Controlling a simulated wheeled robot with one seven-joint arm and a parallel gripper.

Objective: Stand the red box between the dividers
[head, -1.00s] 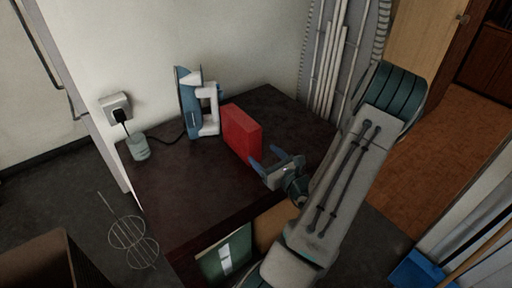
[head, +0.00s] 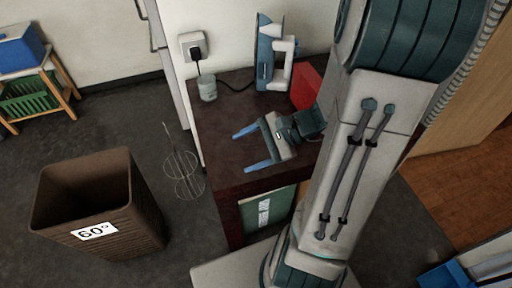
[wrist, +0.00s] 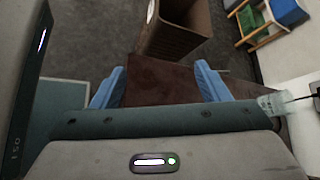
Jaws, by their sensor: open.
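The red box (head: 305,86) stands on the dark tabletop (head: 222,140), just right of the upright iron. My arm hides its right part in the head view. My gripper (head: 251,148) is open and empty over the tabletop, in front and to the left of the box, with its blue fingers pointing left. In the wrist view the two fingers of my gripper (wrist: 158,86) are spread, with only bare tabletop (wrist: 160,88) between them. The red box does not show in the wrist view. I cannot make out any dividers.
A blue-and-white iron (head: 266,55) and a small cup (head: 207,89) stand at the table's back, near a wall socket (head: 192,46). A blue box (head: 20,47) sits on a wooden stand.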

